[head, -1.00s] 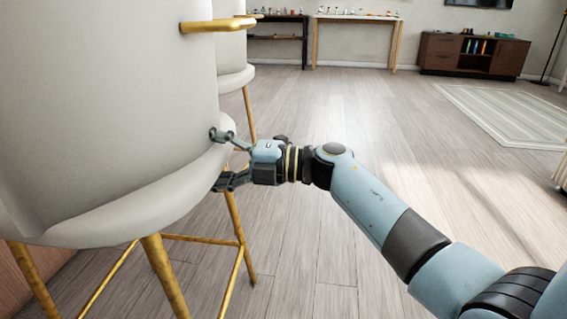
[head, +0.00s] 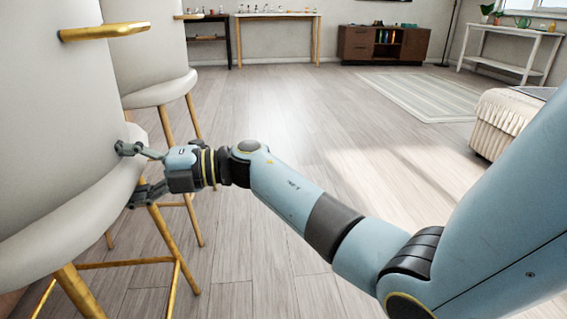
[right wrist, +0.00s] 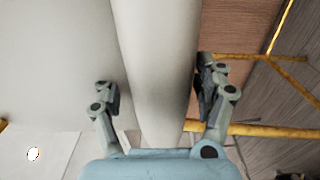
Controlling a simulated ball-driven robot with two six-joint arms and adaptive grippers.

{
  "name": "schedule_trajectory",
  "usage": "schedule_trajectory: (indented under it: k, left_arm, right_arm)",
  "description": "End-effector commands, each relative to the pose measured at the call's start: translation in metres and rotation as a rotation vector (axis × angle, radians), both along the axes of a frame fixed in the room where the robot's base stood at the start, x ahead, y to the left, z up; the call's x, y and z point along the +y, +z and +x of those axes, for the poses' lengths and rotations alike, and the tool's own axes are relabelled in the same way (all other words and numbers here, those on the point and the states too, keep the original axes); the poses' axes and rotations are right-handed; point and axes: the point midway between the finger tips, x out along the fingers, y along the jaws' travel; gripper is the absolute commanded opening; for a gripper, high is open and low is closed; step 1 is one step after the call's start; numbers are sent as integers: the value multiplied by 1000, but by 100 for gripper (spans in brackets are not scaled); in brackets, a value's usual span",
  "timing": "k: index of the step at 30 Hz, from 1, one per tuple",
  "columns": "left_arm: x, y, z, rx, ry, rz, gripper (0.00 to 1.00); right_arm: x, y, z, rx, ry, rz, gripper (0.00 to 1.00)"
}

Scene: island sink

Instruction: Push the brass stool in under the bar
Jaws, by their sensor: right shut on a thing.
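The near brass stool (head: 55,150) fills the left side of the head view, with a pale grey shell, rounded seat edge, brass handle (head: 105,31) and brass legs (head: 172,245). My right gripper (head: 128,174) is closed about its seat edge, one finger above and one below. In the right wrist view, the pale rounded edge (right wrist: 158,60) runs between the two fingers of the gripper (right wrist: 156,85). The bar itself is not clearly visible. My left gripper is out of view.
A second similar stool (head: 145,50) stands just beyond the near one. Open wooden floor (head: 285,120) lies to the right. A cream upholstered seat (head: 505,120) stands at the right, with a striped rug (head: 425,97) and a brown cabinet (head: 385,43) farther back.

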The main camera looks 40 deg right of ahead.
Motion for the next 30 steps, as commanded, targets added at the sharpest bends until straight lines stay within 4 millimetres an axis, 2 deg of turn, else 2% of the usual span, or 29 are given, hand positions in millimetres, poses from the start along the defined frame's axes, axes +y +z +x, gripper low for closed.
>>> schedule_trajectory:
  k: [1, 19, 20, 25, 30]
  left_arm:
    - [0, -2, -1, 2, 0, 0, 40]
    - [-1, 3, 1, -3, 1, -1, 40]
    - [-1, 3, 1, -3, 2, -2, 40]
    - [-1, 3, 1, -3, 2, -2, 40]
    - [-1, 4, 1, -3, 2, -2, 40]
  right_arm:
    - [0, -14, -3, 21, -1, -13, 14]
    - [0, -6, -2, 14, -2, -14, 14]
    - [0, -6, -1, 14, -2, -14, 75]
    - [0, -3, -1, 11, -2, -12, 96]
    - [0, -1, 0, 6, -1, -10, 96]
